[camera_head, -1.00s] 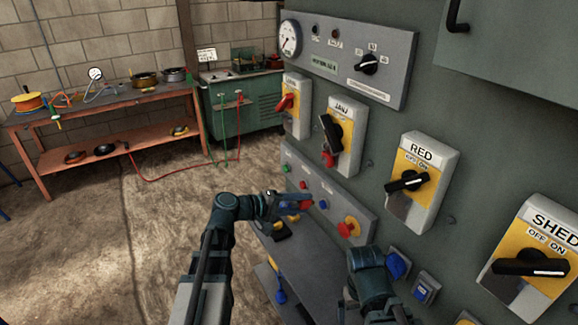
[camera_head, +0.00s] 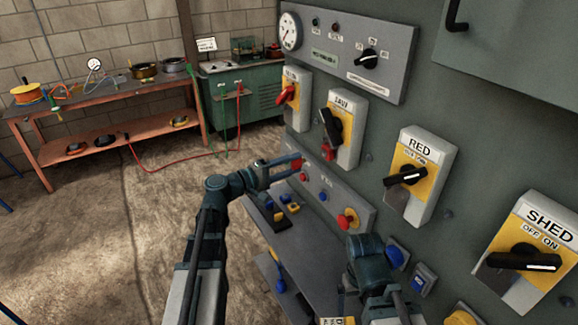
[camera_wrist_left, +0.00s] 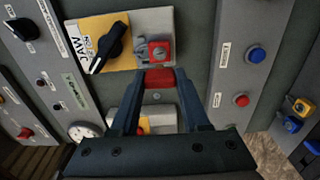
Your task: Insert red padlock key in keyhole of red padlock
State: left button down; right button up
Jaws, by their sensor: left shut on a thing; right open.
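The red padlock (camera_head: 328,152) hangs at the lower part of the JAW switch box (camera_head: 349,104) on the machine panel. It also shows in the left wrist view (camera_wrist_left: 160,50), just beyond the fingertips. My left gripper (camera_head: 291,167) is shut on a red piece, which I take to be the red padlock key (camera_wrist_left: 159,78). In the wrist view the key is between the fingertips, just short of the padlock; in the head view it is left of and slightly below it. The keyhole cannot be made out. My right gripper (camera_head: 350,304) is low at the front, partly hidden by its own wrist.
Yellow and blue padlocks (camera_head: 285,205) sit on the ledge below. RED (camera_head: 420,175) and SHED (camera_head: 530,250) switch boxes stand to the right. A workbench (camera_head: 100,125) is far off at the back left.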

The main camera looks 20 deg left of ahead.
aim_at(302, 161)
pick_arm(q)
jog(key=shift+x, duration=2.4)
jog(key=shift+x, duration=1.15)
jog(key=shift+c, duration=1.5)
grip_release()
jog(key=shift+s, duration=0.1)
jog(key=v, duration=0.9)
jog(key=shift+x, duration=2.7)
